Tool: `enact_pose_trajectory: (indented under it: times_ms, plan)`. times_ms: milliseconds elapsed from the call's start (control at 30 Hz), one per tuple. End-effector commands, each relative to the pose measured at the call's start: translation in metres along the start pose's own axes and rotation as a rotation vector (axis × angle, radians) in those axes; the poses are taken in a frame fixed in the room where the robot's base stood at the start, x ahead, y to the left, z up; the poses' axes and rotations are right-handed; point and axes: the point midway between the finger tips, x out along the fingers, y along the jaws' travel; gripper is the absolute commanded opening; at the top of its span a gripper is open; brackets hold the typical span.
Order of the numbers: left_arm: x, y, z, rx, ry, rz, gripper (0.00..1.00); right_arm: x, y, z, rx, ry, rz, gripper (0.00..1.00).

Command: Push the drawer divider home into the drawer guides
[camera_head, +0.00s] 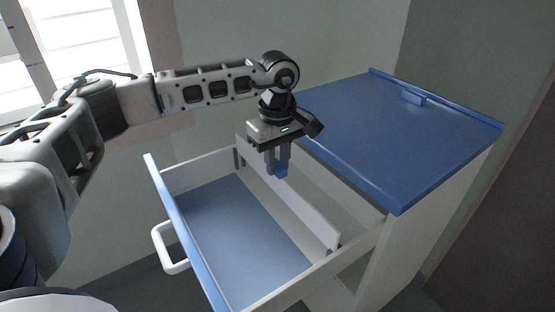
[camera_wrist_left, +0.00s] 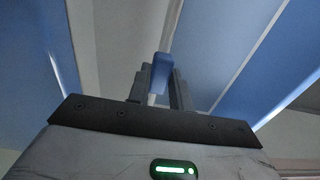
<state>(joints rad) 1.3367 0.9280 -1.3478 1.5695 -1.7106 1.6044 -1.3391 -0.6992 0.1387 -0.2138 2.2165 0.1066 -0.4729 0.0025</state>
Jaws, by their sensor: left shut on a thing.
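The drawer divider (camera_head: 303,208) is a long pale board standing across the open drawer (camera_head: 222,212), whose floor is blue. My left gripper (camera_head: 279,170) points down over the board's middle and is shut on its blue grip tab (camera_head: 282,173). The tab also shows between the fingers in the left wrist view (camera_wrist_left: 160,70). Dark drawer guides show at the far wall (camera_head: 239,157) and by the near end (camera_head: 333,247) of the board. The board's ends are close to them; how deep they sit is hard to tell. My right gripper is not in view.
The cabinet's blue top (camera_head: 395,135) with a raised rim stands right of the drawer, close to my gripper. The blue-edged drawer front (camera_head: 183,230) carries a white handle (camera_head: 165,250). The drawer floor left of the divider is empty.

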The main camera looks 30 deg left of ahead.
Motion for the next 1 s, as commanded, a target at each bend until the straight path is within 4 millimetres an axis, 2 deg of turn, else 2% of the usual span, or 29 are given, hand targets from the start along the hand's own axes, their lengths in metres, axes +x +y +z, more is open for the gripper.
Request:
enact_pose_trajectory:
  times_ms: [1000]
  plan:
    - [0.032, 0.0, 0.0, 0.0, 0.0, -0.001, 0.0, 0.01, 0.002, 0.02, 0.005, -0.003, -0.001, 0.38]
